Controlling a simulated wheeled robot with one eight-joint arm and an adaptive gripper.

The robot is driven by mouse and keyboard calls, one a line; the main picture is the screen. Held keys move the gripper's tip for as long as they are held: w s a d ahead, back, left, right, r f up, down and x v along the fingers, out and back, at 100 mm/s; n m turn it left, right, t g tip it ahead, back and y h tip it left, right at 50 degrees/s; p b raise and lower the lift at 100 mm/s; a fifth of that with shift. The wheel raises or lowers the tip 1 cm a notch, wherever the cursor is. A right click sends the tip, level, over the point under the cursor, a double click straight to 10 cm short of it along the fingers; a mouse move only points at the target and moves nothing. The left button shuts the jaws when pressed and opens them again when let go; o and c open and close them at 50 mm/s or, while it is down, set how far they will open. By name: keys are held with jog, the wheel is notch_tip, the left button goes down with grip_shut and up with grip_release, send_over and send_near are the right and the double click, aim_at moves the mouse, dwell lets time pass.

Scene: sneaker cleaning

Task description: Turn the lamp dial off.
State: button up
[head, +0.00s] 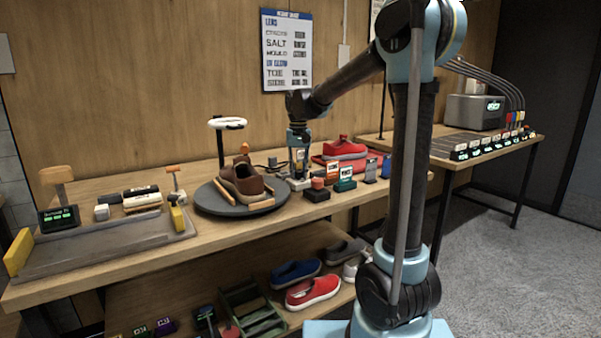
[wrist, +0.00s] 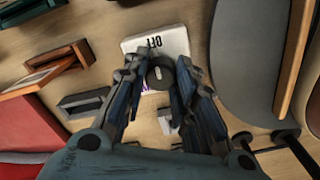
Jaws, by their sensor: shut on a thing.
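The lamp dial (wrist: 161,72) is a dark round knob on a pale plate (wrist: 180,40) in the wrist view. The word OFF is printed upside down on the plate beyond the knob, and a purple marking shows partly behind my left finger. My gripper (wrist: 158,88) points down with its two fingers shut on the sides of the knob. In the head view my gripper (head: 299,168) is over the pale dial base (head: 299,185) on the bench, just right of the turntable. The knob is hidden there by the fingers. A small light mark shows on the knob's top.
The turntable (head: 217,207) with a brown shoe (head: 243,180) and a white ring lamp (head: 227,123) stand to the left. A black block with a red top (head: 317,190) and small signs (head: 345,178) stand close on the right.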

aim_at(299, 171)
jog(key=shift+w, duration=0.2)
jog(key=o, duration=0.9)
jog(key=shift+o, duration=0.8)
jog(key=shift+r, duration=0.1)
notch_tip(299, 171, up, 12)
